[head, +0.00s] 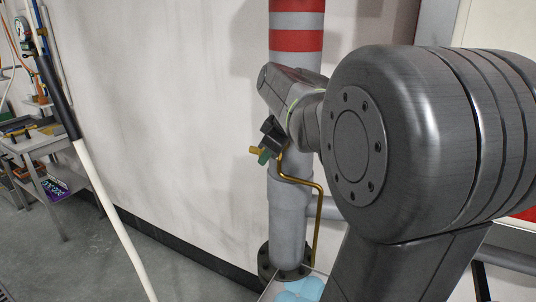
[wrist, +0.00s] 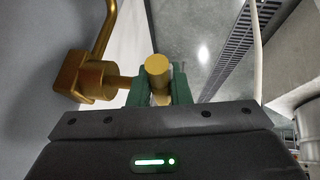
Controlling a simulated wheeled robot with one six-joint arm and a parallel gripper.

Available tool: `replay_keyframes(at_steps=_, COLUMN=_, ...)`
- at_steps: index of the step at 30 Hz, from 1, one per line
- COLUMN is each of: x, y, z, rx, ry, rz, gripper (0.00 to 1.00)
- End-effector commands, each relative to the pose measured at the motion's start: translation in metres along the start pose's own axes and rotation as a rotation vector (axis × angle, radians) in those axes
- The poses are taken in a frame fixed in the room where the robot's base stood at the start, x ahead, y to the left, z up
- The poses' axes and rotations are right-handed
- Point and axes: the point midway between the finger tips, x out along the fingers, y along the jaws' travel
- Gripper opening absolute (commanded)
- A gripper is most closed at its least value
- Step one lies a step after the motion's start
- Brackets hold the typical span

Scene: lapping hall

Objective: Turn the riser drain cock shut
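The riser (head: 288,215) is a grey vertical pipe with red and white bands higher up. The riser drain cock is brass; its body (wrist: 88,80) shows at the left in the wrist view, with a stem running right to a round-ended lever (wrist: 158,68). The lever's yellow end also shows in the head view (head: 256,150). My gripper (wrist: 160,92) has green fingers on both sides of the lever, and the lever fills the gap between them. In the head view my gripper (head: 265,155) is beside the riser, and my arm hides most of the cock.
A thin brass drain pipe (head: 319,215) runs down beside the riser to near its dark floor flange (head: 265,262). A pale wall (head: 160,110) stands behind. A white pole (head: 110,210) leans at the left, before a metal bench (head: 40,145). The grey floor (head: 65,260) between is clear.

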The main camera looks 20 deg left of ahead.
Motion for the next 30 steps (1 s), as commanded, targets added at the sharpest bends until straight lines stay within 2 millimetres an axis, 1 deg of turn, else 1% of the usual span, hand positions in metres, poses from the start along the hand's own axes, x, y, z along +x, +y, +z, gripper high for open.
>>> replay_keyframes(at_steps=1, x=-0.001, y=0.000, z=-0.001, rx=0.000, ry=0.002, rz=0.002, gripper=0.25)
replay_keyframes(at_steps=3, x=-0.001, y=0.000, z=-0.001, rx=0.000, ry=0.002, rz=0.001, gripper=0.39)
replay_keyframes(at_steps=12, x=-0.001, y=0.000, z=0.000, rx=0.000, ry=0.000, rz=0.001, gripper=0.39)
replay_keyframes(at_steps=16, x=-0.011, y=0.001, z=0.000, rx=0.000, ry=0.002, rz=0.003, gripper=0.39)
replay_keyframes(at_steps=20, x=-0.036, y=0.001, z=0.000, rx=0.001, ry=0.003, rz=0.005, gripper=0.39)
replay_keyframes(at_steps=27, x=-0.092, y=0.001, z=0.000, rx=0.001, ry=0.002, rz=0.006, gripper=0.39)
replay_keyframes(at_steps=30, x=-0.111, y=0.001, z=0.000, rx=0.001, ry=0.002, rz=0.004, gripper=0.39)
